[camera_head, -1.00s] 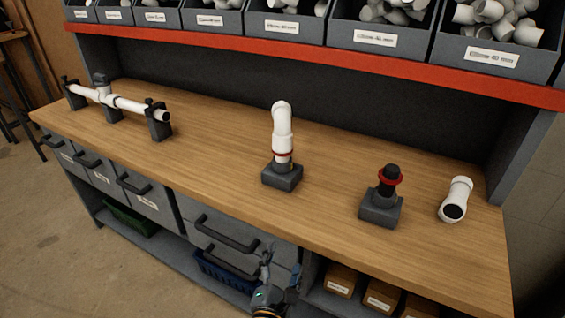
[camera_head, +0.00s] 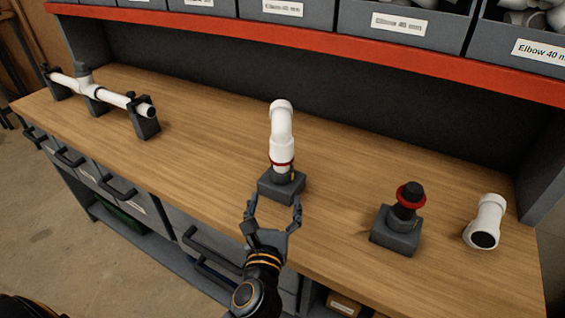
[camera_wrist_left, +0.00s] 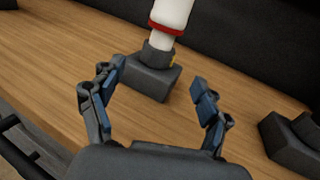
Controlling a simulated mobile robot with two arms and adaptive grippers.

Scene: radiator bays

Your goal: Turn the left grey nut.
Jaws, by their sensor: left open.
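A white elbow pipe (camera_head: 282,135) with a red ring stands upright on a dark block (camera_head: 278,191) mid-bench. Under the ring is a grey nut (camera_head: 283,175); in the left wrist view this grey nut (camera_wrist_left: 154,55) shows a yellow mark at its right side. My left gripper (camera_head: 273,207) is open and empty in front of the block; its fingers (camera_wrist_left: 158,82) point toward the block and nut, apart from the nut. A second block (camera_head: 395,238) to the right bears a dark stub (camera_head: 409,197) with a red ring. My right gripper is out of view.
A loose white elbow fitting (camera_head: 485,222) lies at the right. A white pipe with a tee (camera_head: 92,88) rests on dark holders at the left. A red-edged shelf (camera_head: 320,42) with grey bins overhangs the back. Bare wood (camera_head: 200,130) lies left of the block.

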